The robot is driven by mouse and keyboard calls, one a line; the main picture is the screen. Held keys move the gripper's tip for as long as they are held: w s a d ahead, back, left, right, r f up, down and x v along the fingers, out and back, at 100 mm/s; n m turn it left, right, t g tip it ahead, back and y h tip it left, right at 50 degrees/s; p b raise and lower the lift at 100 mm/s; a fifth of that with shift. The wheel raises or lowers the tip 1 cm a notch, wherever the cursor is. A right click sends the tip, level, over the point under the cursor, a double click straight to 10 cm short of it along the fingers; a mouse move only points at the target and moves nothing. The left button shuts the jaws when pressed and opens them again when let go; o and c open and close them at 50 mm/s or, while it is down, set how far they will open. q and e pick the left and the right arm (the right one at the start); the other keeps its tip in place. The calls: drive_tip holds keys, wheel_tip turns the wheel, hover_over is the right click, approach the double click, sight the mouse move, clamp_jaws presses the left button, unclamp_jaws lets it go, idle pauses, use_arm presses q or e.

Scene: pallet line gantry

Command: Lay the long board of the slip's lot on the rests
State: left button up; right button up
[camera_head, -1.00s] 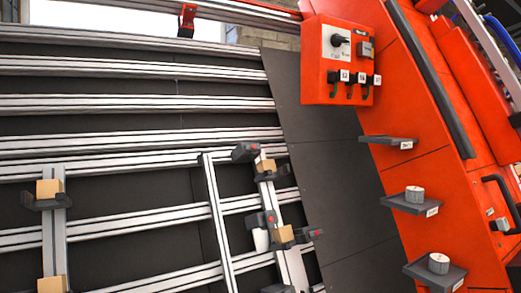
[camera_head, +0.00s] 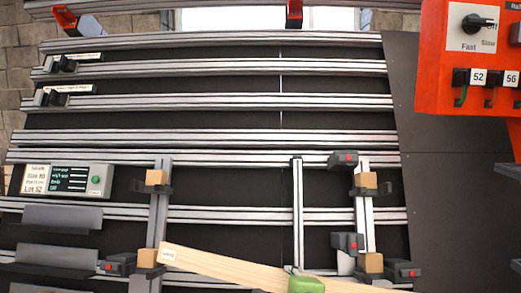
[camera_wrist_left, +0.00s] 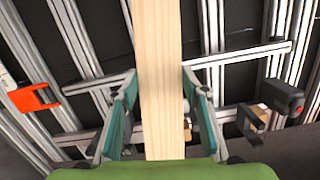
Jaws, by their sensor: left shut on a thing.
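A long pale wooden board (camera_head: 215,264) lies aslant across the bottom of the head view, with a white label at its left end, too small to read. My left gripper (camera_wrist_left: 159,76) is shut on the board (camera_wrist_left: 160,35), a teal finger on each side. The gripper's green body (camera_head: 305,285) shows at the bottom of the head view. The slip (camera_head: 37,179) at left reads Lot 52. Wooden-block rests sit on the uprights: upper left (camera_head: 157,177), lower left (camera_head: 148,257), upper right (camera_head: 364,181), lower right (camera_head: 371,263). The board's left end appears beside the lower left rest; contact is unclear.
A red control box (camera_head: 468,80) with tags 52 and 56 is at upper right. Black clamps with red dots (camera_head: 345,160) sit near the rests. Grey ledges (camera_head: 55,257) are at lower left.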

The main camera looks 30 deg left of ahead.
use_arm(q)
drive_tip(key=w+a+r+n+g+y+p, duration=0.1)
drive_tip(key=w+a+r, duration=0.2)
drive_tip(key=a+r, duration=0.2)
drive_tip(key=w+a+r+n+g+p, duration=0.1)
drive_tip(key=w+a+r+p, duration=0.1)
drive_tip(key=r, duration=1)
drive_tip(key=w+a+r+n+y+p, duration=0.1)
drive_tip(key=w+a+r+p, duration=0.1)
drive_tip(key=w+a+r, duration=0.2)
drive_tip(key=shift+w+a+r+g+y, duration=0.15)
drive_tip(key=shift+a+r+g+y, duration=0.2)
drive_tip(key=shift+a+r, duration=1.8)
drive_tip(key=shift+d+r, duration=0.3)
drive_tip(key=shift+d, duration=0.05)
